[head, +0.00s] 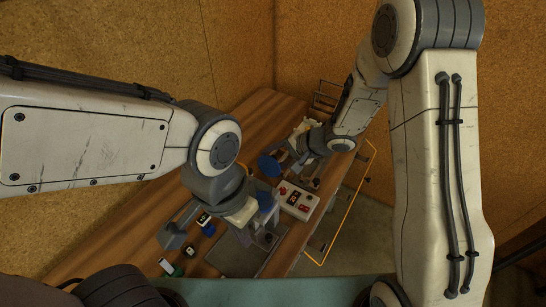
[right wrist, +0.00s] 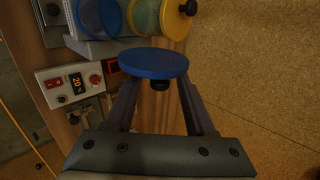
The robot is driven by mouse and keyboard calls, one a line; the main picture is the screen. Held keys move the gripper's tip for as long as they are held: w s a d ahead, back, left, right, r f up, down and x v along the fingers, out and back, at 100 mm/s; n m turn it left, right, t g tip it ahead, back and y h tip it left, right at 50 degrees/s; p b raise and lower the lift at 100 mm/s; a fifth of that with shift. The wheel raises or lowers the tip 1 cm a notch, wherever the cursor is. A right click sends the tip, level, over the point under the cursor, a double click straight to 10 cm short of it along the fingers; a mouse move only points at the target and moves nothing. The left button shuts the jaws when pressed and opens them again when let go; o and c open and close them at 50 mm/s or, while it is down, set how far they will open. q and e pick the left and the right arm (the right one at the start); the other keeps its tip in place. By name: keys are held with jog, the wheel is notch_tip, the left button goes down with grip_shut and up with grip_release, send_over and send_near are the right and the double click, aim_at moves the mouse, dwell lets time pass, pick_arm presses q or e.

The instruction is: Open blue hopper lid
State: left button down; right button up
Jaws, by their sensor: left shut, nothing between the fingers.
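The blue lid (right wrist: 153,62) is a round disc with a black knob (right wrist: 160,85) on the side facing the right wrist camera. In the head view a blue disc (head: 268,165) shows beside my right gripper (head: 293,157). The lid's rim hides the fingertips, so contact cannot be told. My left gripper (head: 262,234) is shut and empty, low over the bench; its tips are small and partly hidden.
A control box (right wrist: 75,84) with red switches and a display stands beside the lid; it also shows in the head view (head: 297,200). A yellow disc (right wrist: 177,18) with a black knob is behind the lid. Small items, including a green-marked one (head: 167,267), lie on the wooden bench (head: 140,225).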

jog(key=v, duration=1)
jog(key=shift+r, duration=0.2)
jog(key=shift+s, duration=0.1)
